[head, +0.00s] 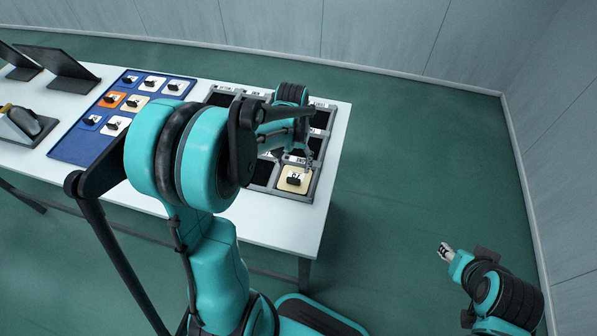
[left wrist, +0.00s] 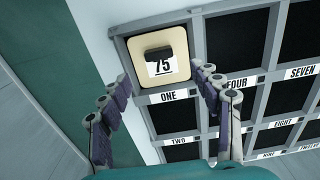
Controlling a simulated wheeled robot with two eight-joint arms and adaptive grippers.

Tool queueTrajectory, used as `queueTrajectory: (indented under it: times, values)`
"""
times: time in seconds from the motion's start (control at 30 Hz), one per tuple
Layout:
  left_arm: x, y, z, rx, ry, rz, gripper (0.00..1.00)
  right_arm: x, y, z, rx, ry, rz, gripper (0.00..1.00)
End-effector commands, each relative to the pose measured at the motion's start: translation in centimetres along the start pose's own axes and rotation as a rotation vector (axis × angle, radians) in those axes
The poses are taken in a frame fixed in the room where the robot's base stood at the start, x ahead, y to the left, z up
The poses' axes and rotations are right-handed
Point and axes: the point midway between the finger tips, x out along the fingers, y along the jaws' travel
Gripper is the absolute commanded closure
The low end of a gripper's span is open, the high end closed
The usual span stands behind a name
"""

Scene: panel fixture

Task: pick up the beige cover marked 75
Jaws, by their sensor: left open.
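The beige cover marked 75 (head: 293,180) lies in the near right corner compartment of the grey panel frame (head: 323,163). In the left wrist view the cover (left wrist: 177,40) has a dark knob over its number, and the label just below it reads ONE. My left gripper (head: 297,157) is over this corner of the frame. In the left wrist view its two fingers (left wrist: 160,84) are spread with nothing between them, apart from the cover and to either side of its lower edge. My right gripper (head: 446,252) hangs off the table at the right, too small to read.
A blue tray (head: 72,146) with several white, blue, orange and beige covers lies left of the frame, partly behind my left arm. Dark tilted panels (head: 68,66) and a tool on a stand (head: 20,124) are farther left. The other visible frame compartments look dark and empty.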

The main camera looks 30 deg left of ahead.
Motion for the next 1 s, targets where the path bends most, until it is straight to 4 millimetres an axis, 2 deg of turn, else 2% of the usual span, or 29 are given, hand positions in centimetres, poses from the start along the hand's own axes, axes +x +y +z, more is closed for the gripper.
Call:
queueTrajectory:
  times: [0.1,0.33,0.53,0.63,0.8,0.83,0.87,1.0]
  values:
    - [1.7,0.0,-0.1,-0.001,-0.003,0.0,0.36,0.6,0.0,0.5,0.0,0.0,0.0,0.6]
    - [3.9,0.1,-0.1,0.0,-0.002,0.0,0.36,1.6,0.0,1.1,0.0,0.0,0.0,0.6]
    - [7.1,0.2,-0.1,-0.001,-0.001,0.0,0.36,3.0,0.0,2.2,0.0,0.0,0.0,0.6]
    - [7.7,0.2,0.0,-0.001,-0.001,0.0,0.36,3.2,0.0,2.3,0.0,0.0,0.0,0.6]
    - [7.5,0.2,0.0,-0.001,-0.001,0.0,0.36,3.0,0.0,2.2,0.0,0.0,0.0,0.6]
    - [7.5,0.2,0.0,-0.001,-0.001,0.0,0.39,3.0,0.0,2.2,0.0,0.0,0.0,0.6]
    - [7.5,0.3,0.0,-0.001,-0.001,0.0,0.47,3.0,0.0,2.2,0.0,0.0,0.0,0.6]
    - [7.5,0.3,0.0,-0.001,-0.001,0.0,0.84,3.0,0.0,2.2,0.0,0.0,0.0,0.6]
